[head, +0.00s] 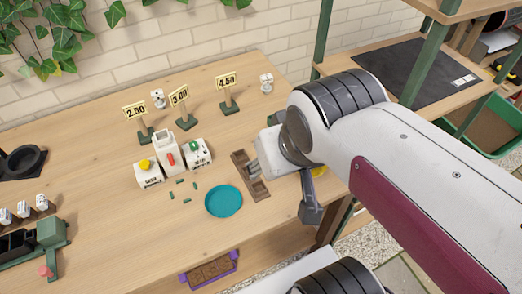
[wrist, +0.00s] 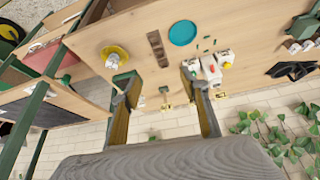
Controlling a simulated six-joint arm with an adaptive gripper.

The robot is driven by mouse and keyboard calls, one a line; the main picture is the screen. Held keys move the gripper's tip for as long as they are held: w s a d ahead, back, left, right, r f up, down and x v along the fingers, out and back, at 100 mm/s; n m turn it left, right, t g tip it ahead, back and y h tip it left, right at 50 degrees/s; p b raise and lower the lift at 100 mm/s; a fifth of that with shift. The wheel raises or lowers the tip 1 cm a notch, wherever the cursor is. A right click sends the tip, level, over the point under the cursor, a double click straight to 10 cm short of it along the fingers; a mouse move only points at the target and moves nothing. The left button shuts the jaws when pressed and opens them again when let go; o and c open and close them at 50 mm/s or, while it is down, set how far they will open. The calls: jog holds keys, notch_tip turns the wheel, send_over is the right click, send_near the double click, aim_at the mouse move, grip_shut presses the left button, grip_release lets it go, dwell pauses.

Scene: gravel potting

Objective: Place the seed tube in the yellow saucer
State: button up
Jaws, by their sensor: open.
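The yellow saucer (wrist: 122,50) shows in the wrist view, left of centre, with a small white object (wrist: 112,62) in or over it; I cannot tell what that is. In the head view only a yellow sliver (head: 320,171) shows beside my arm, which hides the rest. Several small dark green pieces (head: 172,195) lie loose on the table by the white containers. I cannot tell for sure which thing is the seed tube. My gripper (wrist: 158,74) is open with nothing between its fingers. In the head view it is near the brown compartment tray (head: 239,158).
A teal saucer (head: 223,201) lies left of the tray. Price signs (head: 180,97) and small white items (head: 158,98) stand farther back.

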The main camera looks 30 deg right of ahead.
jog(key=shift+s+a+r+n+y, duration=0.15)
jog(key=shift+s+a+n, duration=0.15)
jog(key=shift+s+a, duration=0.2)
jog(key=shift+s+a+r+n+y, duration=0.15)
jog(key=shift+s+a+n, duration=0.15)
jog(key=shift+s+a, duration=0.15)
